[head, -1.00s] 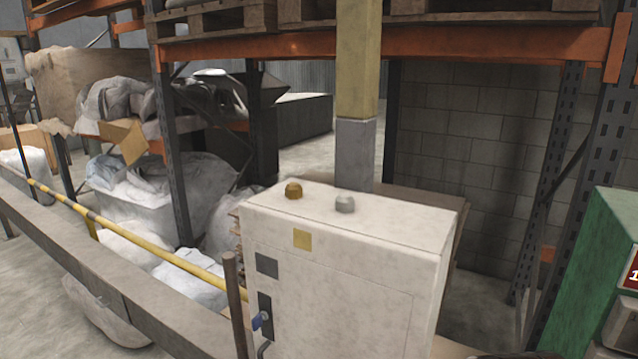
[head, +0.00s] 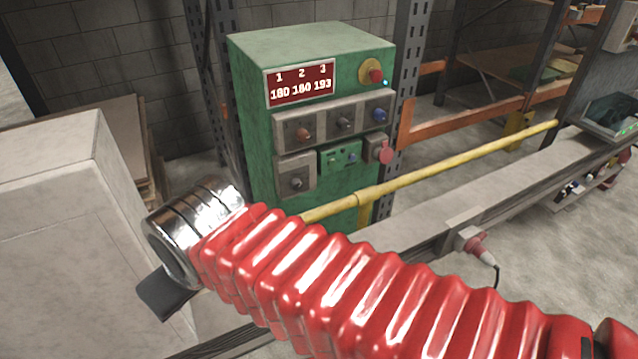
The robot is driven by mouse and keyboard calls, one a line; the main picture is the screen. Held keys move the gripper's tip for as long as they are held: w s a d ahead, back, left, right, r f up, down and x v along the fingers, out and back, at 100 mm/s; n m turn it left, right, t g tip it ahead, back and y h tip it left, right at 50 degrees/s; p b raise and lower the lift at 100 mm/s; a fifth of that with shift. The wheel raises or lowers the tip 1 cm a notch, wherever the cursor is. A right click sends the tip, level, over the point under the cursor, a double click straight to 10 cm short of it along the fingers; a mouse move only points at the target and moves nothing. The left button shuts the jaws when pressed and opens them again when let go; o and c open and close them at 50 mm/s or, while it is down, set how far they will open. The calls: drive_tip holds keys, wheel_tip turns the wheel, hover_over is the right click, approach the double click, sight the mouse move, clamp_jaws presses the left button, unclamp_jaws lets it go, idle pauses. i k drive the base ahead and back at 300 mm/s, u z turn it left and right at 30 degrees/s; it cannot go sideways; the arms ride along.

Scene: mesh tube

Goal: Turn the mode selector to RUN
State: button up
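A green control cabinet (head: 262,155) stands behind the rail in the head view. Its red display (head: 300,84) reads 1, 2, 3 above 180, 180, 193. Several knobs sit on grey plates: an orange-brown one (head: 304,134), a dark one (head: 345,123), a blue one (head: 379,115) and a lower grey one (head: 296,183). I cannot read which one is the mode selector or where it points. My arm, in a red ribbed sleeve with a chrome collar, crosses in front of the cabinet's lower part. My gripper's fingers are not in view.
A red button on a yellow disc (head: 371,73) is at the cabinet's upper right. A yellow pipe (head: 430,168) and a grey rail (head: 505,190) run in front. A white cabinet (head: 50,200) stands at left.

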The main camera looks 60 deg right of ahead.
sight(296, 183)
drive_tip(key=z, duration=1.65)
